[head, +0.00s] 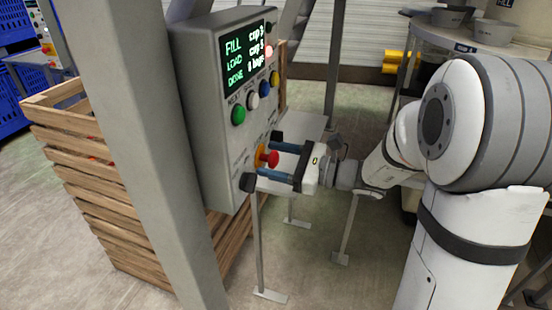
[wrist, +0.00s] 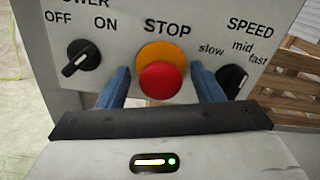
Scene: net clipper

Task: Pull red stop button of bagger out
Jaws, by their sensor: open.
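The red stop button (head: 268,158) sits on a yellow-orange base on the front of the grey bagger control box (head: 205,120). In the wrist view the red stop button (wrist: 161,82) is in the middle under the word STOP. My gripper (head: 262,160) is open, with its two blue fingers on either side of the button. In the wrist view my gripper (wrist: 162,88) shows one finger left and one right of the button, with a gap on both sides. The fingertips reach close to the panel; whether they touch it I cannot tell.
A power switch (wrist: 80,58) is left of the button and a speed knob (wrist: 232,80) right of it. Green (head: 238,114), white, blue and yellow buttons sit above. A grey post (head: 140,120) and a wooden crate (head: 110,190) stand left.

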